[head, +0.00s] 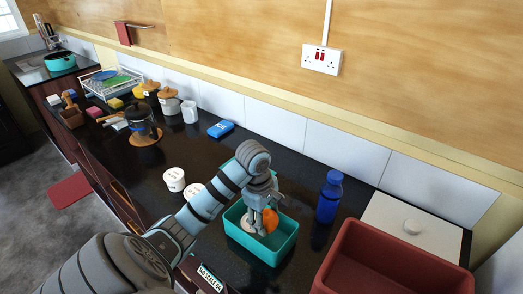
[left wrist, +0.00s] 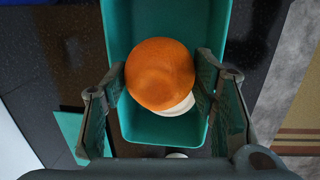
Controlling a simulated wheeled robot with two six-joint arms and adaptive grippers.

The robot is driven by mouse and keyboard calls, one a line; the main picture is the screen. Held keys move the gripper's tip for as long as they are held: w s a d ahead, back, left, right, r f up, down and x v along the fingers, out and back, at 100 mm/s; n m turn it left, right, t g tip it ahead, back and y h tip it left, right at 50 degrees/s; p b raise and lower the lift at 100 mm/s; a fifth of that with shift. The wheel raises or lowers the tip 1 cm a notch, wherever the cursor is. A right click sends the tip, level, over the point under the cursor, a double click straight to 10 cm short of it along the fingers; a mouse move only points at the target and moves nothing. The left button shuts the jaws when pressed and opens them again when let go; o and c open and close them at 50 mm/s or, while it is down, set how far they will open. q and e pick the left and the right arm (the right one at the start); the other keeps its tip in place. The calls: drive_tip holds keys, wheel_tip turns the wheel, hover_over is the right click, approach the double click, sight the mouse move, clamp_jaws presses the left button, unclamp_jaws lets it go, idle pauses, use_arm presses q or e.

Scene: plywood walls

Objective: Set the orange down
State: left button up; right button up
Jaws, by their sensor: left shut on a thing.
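The orange (head: 269,220) is inside or just over the teal bin (head: 285,243) on the black counter. In the left wrist view the orange (left wrist: 160,74) sits between the two fingers of my left gripper (left wrist: 160,85), with the teal bin (left wrist: 165,15) below it. My left gripper (head: 263,215) is shut on the orange and points down into the bin. A pale round thing (left wrist: 180,106) lies in the bin partly behind the orange. Whether the orange touches the bin's floor cannot be told. My right gripper is not in view.
A blue bottle (head: 329,198) stands right of the bin. A red-brown crate (head: 395,262) and a white lidded box (head: 412,225) are farther right. White tubs (head: 174,180) stand to the left. A blue packet (head: 220,128) lies behind, with clear counter around it.

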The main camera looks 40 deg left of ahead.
use_arm(q)
drive_tip(key=shift+a, duration=0.15)
drive_tip(key=shift+s+f+b, duration=0.1)
drive_tip(key=shift+f+b, duration=0.2)
drive_tip(key=shift+b, duration=0.25)
drive_tip(key=o, duration=1.3)
drive_tip(key=shift+c, duration=0.2)
